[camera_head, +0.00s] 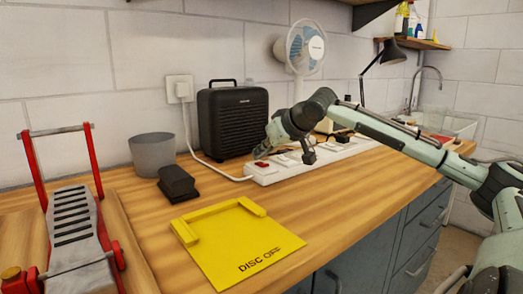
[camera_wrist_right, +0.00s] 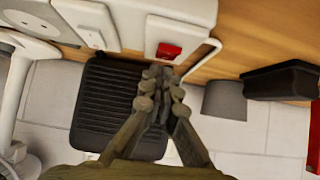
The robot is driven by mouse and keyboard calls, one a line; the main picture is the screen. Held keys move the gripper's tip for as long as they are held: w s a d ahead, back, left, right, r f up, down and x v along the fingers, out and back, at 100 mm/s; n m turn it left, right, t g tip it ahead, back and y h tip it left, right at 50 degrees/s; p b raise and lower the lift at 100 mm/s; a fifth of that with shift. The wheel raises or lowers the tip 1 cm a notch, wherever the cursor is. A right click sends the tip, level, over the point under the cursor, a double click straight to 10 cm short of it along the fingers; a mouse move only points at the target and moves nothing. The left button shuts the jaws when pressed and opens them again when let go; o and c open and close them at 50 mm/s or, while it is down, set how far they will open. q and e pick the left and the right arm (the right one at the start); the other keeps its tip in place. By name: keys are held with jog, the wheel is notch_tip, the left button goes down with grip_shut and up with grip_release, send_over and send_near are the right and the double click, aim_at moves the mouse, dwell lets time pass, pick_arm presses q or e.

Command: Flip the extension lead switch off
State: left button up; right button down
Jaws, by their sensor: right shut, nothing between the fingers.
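The white extension lead (camera_head: 338,153) lies along the bench against the back, with sockets on its top. Its red switch (camera_head: 261,163) is at the near left end. The red switch also shows in the right wrist view (camera_wrist_right: 169,51), in a white surround. My right gripper (camera_head: 264,151) is shut and empty, just above the switch end. In the right wrist view its closed fingertips (camera_wrist_right: 160,73) are close to the switch; I cannot tell whether they touch it. Which way the switch is tipped is too small to tell. My left gripper is not in view.
A black heater (camera_head: 233,120) stands behind the lead's left end, and a white fan (camera_head: 301,50) behind the lead. Bare wood lies before the lead.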

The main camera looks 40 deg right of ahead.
aim_at(261, 162)
jog(key=shift+r, duration=0.1)
jog(key=shift+r+p, duration=0.35)
notch_tip(261, 162, up, 3)
jog(key=shift+w+d+f+p, duration=0.1)
jog(key=shift+d+f+p, duration=0.05)
jog(key=shift+p, duration=0.15)
jog(key=r, duration=0.1)
jog(key=s+r+b, duration=0.1)
jog(key=shift+s+a+r, duration=0.2)
jog(key=shift+a+r, duration=0.1)
jog(key=shift+a, duration=0.05)
pick_arm(q)
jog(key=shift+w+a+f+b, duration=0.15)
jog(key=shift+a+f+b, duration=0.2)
jog(key=shift+b, duration=0.15)
pick_arm(e)
jog(key=w+r+v, duration=0.1)
jog(key=v, duration=0.6)
jog(key=shift+d+r, duration=0.15)
